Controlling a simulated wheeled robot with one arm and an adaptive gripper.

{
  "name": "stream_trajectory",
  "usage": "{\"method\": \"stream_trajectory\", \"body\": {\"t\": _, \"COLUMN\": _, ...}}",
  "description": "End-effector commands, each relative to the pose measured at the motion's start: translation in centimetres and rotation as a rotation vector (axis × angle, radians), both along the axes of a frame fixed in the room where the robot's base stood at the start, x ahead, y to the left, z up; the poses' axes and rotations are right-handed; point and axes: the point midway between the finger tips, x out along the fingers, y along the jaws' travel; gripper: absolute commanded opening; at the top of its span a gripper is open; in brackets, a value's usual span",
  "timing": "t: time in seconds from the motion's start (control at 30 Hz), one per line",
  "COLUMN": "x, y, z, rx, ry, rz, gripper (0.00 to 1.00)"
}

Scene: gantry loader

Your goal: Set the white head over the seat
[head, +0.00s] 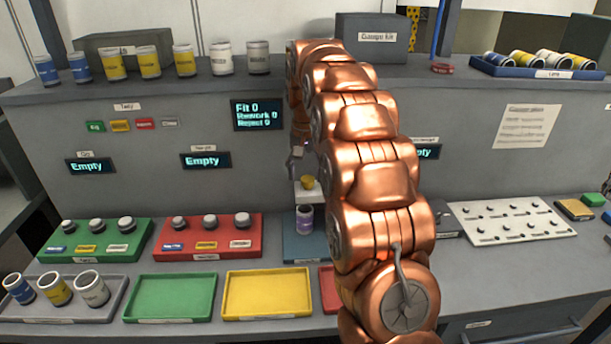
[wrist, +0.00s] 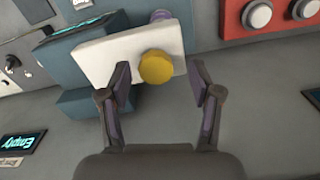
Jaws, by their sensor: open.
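The white head (head: 309,196) is a pale block with a yellow knob (head: 307,182) on its front, above the blue station (head: 302,247). A purple-banded can (head: 304,219) stands upright on that station, just below the head. I cannot make out the seat itself; the can or the head may cover it. In the wrist view the white head (wrist: 112,56) lies across the blue body, and its yellow knob (wrist: 157,66) shows between my fingertips. My gripper (wrist: 160,72) is open, one finger on each side of the knob, with visible gaps. My arm hides the station's right side.
A red tray (head: 208,256) with several knobs lies left of the station, and a green one (head: 95,260) farther left. Empty green (head: 170,297) and yellow (head: 267,293) trays lie in front. A white board (head: 513,222) with small pegs lies right.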

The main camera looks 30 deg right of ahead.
Motion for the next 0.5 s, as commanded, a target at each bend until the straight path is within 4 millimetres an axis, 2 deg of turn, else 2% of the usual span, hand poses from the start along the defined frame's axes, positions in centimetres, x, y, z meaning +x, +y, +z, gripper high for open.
{"method": "stream_trajectory", "body": {"t": 0.3, "x": 0.1, "y": 0.1, "z": 4.0, "rx": 0.0, "ry": -0.002, "rz": 0.001, "gripper": 0.64}}
{"method": "stream_trajectory", "body": {"t": 0.5, "x": 0.1, "y": 0.1, "z": 5.6, "rx": 0.0, "ry": -0.002, "rz": 0.001, "gripper": 0.64}}
